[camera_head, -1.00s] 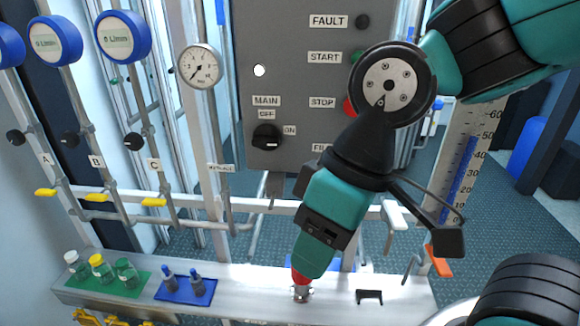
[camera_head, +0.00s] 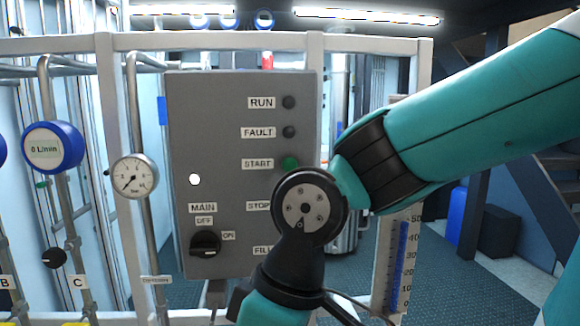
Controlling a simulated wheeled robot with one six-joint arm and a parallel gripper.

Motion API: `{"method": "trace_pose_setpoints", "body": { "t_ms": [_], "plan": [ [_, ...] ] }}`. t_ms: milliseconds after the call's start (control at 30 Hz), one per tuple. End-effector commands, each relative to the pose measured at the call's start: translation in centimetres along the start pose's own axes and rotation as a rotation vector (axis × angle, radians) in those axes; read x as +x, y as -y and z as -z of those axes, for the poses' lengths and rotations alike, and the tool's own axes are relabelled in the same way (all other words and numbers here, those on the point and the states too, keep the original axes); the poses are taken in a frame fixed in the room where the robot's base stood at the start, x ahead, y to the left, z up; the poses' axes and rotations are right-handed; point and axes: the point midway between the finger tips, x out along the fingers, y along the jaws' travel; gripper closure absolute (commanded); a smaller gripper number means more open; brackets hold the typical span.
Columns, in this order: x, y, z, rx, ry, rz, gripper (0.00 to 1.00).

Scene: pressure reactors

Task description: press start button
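The green start button (camera_head: 290,163) sits on the grey control panel (camera_head: 220,120), right of its START label. It is in plain sight just above my arm's round joint. The stop button beside the STOP label is hidden behind my arm. My arm comes in from the right and bends down in front of the panel's lower right part. My gripper is below the picture's bottom edge and does not show.
The MAIN switch (camera_head: 205,243) is at the panel's lower left. RUN and FAULT lamps (camera_head: 289,132) are dark. A pressure gauge (camera_head: 134,176) and a blue flow meter (camera_head: 52,147) stand to the left. A white frame (camera_head: 200,42) surrounds the panel.

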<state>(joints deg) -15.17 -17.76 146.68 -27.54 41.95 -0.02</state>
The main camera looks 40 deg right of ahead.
Motion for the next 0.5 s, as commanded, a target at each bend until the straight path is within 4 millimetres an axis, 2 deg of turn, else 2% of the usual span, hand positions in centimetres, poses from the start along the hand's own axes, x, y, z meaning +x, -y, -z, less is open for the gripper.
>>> {"method": "trace_pose_setpoints", "body": {
  "t_ms": [33, 100, 133, 500],
  "plan": [
    [0.00, 0.00, 0.00, 0.000, 0.000, 0.000, 0.79],
    [0.00, 0.00, 0.00, 0.000, 0.000, 0.000, 0.95],
    [0.00, 0.00, 0.00, 0.000, 0.000, 0.000, 1.00],
    [0.00, 0.00, 0.00, 0.000, 0.000, 0.000, 1.00]
  ]
}}
